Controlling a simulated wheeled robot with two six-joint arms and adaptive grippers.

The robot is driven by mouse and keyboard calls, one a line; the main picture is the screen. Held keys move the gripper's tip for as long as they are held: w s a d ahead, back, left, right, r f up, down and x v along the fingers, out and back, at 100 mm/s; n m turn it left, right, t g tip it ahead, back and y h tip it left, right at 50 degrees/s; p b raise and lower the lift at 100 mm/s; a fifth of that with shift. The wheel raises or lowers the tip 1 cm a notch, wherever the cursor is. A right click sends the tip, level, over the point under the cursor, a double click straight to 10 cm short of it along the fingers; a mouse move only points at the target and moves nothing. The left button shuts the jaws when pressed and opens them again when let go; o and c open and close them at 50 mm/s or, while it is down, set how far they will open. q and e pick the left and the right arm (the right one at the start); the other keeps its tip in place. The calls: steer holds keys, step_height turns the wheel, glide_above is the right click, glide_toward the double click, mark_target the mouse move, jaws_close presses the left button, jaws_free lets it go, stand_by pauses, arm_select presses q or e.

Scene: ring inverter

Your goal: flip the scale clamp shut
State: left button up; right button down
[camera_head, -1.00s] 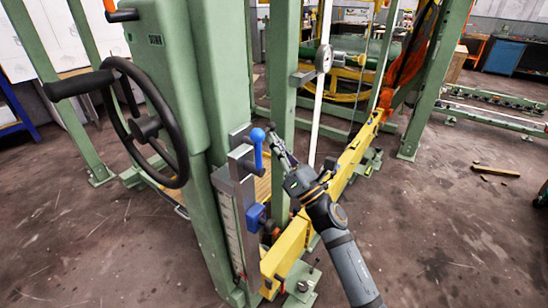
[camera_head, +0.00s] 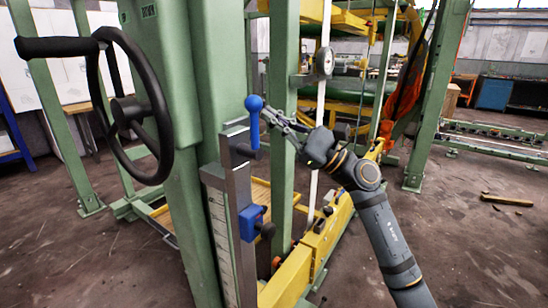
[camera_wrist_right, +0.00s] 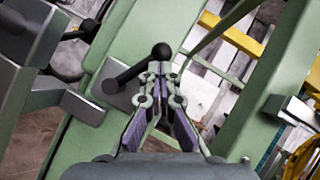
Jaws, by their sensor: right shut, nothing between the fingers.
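The scale clamp has a blue ball-ended lever (camera_head: 254,108) that stands upright at the top of a grey metal post beside the white scale (camera_head: 222,240). A blue block (camera_head: 248,222) with a dark knob sits lower on the post. My right gripper (camera_head: 272,119) reaches in from the right, its shut, empty fingertips close beside the lever; I cannot tell if they touch. In the right wrist view the fingertips (camera_wrist_right: 160,70) are together just below a dark ball-ended lever (camera_wrist_right: 150,60); I cannot tell if it is the same lever. My left gripper is not in view.
A black handwheel (camera_head: 125,108) is on the green machine column (camera_head: 190,100) to the left. A green upright (camera_head: 284,130) stands just behind the gripper, with a round dial (camera_head: 324,63) beside it. A yellow beam (camera_head: 325,235) runs below my right arm. Floor at right is mostly clear.

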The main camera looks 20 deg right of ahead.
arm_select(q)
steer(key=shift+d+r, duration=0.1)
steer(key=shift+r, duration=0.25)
arm_select(e)
steer(key=shift+s+a+r, duration=0.25)
steer(key=shift+r, duration=0.2)
steer(key=shift+s+a+r, duration=0.2)
steer(key=shift+s+r, duration=0.05)
steer(key=shift+r, duration=0.15)
steer(key=shift+s+a+r, duration=0.1)
steer(key=shift+r, duration=0.05)
steer(key=shift+a, duration=0.2)
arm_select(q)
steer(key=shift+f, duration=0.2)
arm_select(e)
steer(key=shift+f, duration=0.25)
